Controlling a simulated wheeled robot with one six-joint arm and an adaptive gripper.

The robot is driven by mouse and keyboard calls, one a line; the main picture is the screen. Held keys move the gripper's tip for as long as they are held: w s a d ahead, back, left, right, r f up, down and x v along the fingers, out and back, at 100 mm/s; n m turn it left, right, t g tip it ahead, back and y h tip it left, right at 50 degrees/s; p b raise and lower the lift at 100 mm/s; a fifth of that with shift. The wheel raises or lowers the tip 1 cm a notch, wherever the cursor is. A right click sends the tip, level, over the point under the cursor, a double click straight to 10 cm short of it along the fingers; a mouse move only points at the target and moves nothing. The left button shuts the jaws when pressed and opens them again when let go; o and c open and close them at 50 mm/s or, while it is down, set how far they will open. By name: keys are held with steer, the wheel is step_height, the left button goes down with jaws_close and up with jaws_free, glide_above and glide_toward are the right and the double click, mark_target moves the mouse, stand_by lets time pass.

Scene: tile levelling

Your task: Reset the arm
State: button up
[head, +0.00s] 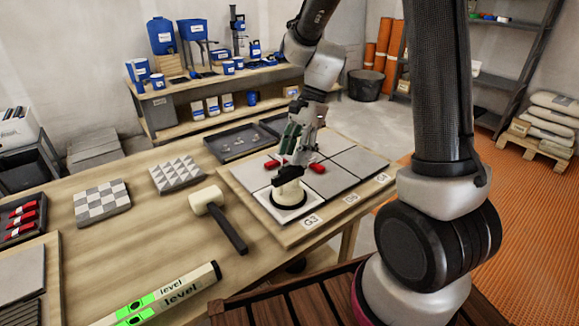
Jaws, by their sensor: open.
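My gripper (283,173) points down over the near left part of a board (238,188) that bears grey tiles (329,178). Its fingers are open and hang at a black and cream round thing (289,193), which stands on a white-edged tile. I cannot tell whether the fingers touch it. Two red pieces (316,168) lie at the joints between tiles near my gripper. My arm reaches in from above and partly hides the far tiles.
A mallet (209,200), a green and cream level (172,293) and two patterned tiles (101,200) lie on the wooden table. A dark tray (232,144) stands behind the board. Red pieces fill a tray (22,213) at left.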

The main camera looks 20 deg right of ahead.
steer(key=s+v, duration=0.1)
steer(key=v, duration=0.5)
steer(key=s+d+r+n+t+h, duration=0.1)
steer(key=s+d+r+n+t, duration=0.1)
steer(key=s, duration=0.4)
steer(key=s+d+r+n+t+h, duration=0.2)
steer(key=s+d+r+n, duration=0.3)
steer(key=s+n, duration=0.2)
steer(key=s+d+r+n+t+h, duration=0.1)
steer(key=s+d+r+n, duration=0.2)
steer(key=s+n, duration=0.2)
steer(key=shift+s+d+t, duration=0.3)
steer(key=shift+s+t, duration=0.1)
steer(key=shift+s, duration=0.3)
steer(key=shift+r, duration=0.15)
steer(key=shift+c, duration=0.4)
